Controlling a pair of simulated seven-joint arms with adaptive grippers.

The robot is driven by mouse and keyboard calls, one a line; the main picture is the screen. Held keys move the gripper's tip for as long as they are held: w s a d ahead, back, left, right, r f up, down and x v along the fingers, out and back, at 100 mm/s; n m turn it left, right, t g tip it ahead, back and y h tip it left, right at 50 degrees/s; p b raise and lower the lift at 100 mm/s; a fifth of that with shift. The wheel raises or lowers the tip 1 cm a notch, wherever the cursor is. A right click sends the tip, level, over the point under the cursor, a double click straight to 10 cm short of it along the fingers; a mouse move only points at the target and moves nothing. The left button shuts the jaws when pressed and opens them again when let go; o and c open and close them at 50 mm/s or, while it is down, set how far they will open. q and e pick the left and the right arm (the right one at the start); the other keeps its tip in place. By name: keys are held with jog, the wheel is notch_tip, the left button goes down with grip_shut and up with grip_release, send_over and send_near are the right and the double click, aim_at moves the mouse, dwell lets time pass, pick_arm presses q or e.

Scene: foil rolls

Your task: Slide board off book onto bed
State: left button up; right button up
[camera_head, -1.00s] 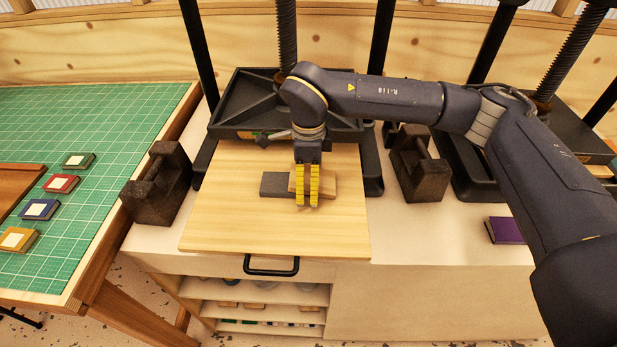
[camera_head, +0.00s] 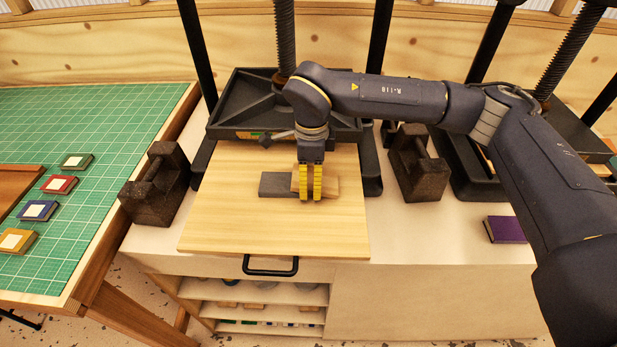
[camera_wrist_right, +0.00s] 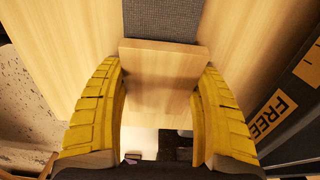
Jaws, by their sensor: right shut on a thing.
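The small light-wood board (camera_head: 330,187) is over the right part of the grey book (camera_head: 275,185), which lies on the pale wooden bed (camera_head: 230,225) of the press. My right gripper (camera_head: 311,196), with yellow ribbed fingers, points down and is shut on the board. In the right wrist view the board (camera_wrist_right: 165,75) spans the gap between the two fingers (camera_wrist_right: 160,120), and the grey book (camera_wrist_right: 165,18) shows beyond it. How much of the board still rests on the book is hidden by the fingers. My left gripper is not in view.
The black press plate (camera_head: 240,100) hangs behind the bed. Dark weights stand left (camera_head: 160,185) and right (camera_head: 422,165) of it. A purple book (camera_head: 505,230) lies at the right. A green mat (camera_head: 90,120) holds several small framed pieces. The bed's front is clear.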

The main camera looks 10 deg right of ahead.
aim_at(326, 179)
jog(key=shift+s+d, duration=0.1)
jog(key=shift+d, duration=1.65)
jog(key=o, duration=1.3)
jog(key=shift+c, duration=0.2)
notch_tip(326, 179, up, 12)
